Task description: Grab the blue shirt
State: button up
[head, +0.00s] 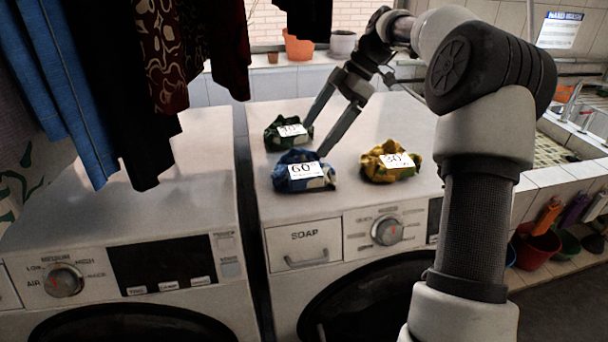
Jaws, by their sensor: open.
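I cannot tell whether either finger touches cloth.
A yellow shirt (379,174) labelled 30 lies to the right of the blue one. Dark clothes (112,80) hang over the left machine (190,195). An orange pot (298,47) and a grey pot (343,43) stand on the back ledge. The machine's front top is clear.

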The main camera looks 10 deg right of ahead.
aim_at(298, 160)
jog(key=b+x, duration=0.2)
jog(key=x, duration=0.9)
jog(key=shift+w+a+f, duration=0.1)
jog(key=shift+f, duration=0.35)
jog(key=c, duration=1.2)
jog(key=shift+r, duration=0.15)
